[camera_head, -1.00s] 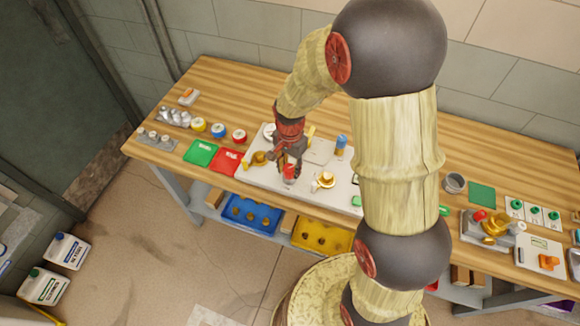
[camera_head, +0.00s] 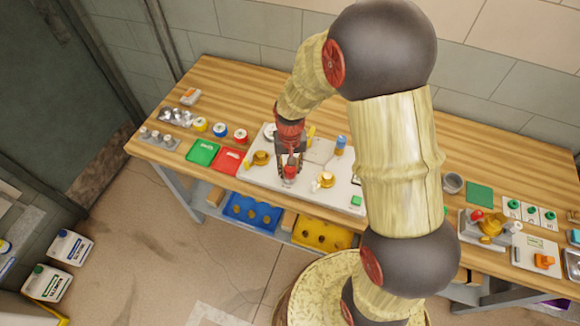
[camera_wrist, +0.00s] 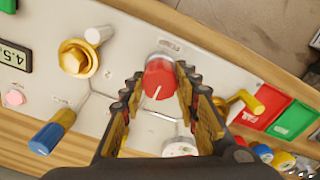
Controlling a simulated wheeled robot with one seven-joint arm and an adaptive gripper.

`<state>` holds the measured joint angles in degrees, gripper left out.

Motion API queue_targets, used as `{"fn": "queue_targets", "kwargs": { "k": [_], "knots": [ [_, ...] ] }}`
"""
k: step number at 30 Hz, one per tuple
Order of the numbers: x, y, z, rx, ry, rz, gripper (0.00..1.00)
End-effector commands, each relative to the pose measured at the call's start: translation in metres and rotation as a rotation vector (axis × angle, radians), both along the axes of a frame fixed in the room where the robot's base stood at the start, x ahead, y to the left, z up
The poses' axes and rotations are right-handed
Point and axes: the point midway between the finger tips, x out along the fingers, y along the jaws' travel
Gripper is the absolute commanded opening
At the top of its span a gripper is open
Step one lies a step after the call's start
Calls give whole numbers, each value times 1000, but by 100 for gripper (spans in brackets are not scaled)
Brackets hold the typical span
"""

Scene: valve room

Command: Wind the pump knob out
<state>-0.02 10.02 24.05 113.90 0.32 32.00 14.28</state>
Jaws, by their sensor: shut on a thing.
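A red round knob (camera_wrist: 160,82) with a white pointer line sits on a light grey panel (camera_wrist: 230,70) and also shows in the head view (camera_head: 289,172). A small label is by it, too small to read. My gripper (camera_wrist: 160,74) has one finger on each side of the red knob and is shut on it. In the head view my gripper (camera_head: 290,163) points down at the panel's front part, and its fingers partly hide the knob.
On the panel near the knob are a brass valve with a grey handle (camera_wrist: 75,58), a blue-handled lever (camera_wrist: 50,135), a yellow-handled brass valve (camera_wrist: 245,103) and a white round part (camera_wrist: 180,147). Green (camera_head: 202,152) and red (camera_head: 229,161) trays lie left of the panel.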

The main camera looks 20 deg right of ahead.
Motion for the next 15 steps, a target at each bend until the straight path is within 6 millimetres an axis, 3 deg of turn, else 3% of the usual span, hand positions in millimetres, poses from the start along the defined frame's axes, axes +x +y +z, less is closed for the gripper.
{"fn": "queue_targets", "kwargs": {
  "k": [15],
  "knots": [
    [2, 0, 1, 0, -3, 37, 6]
  ]
}}
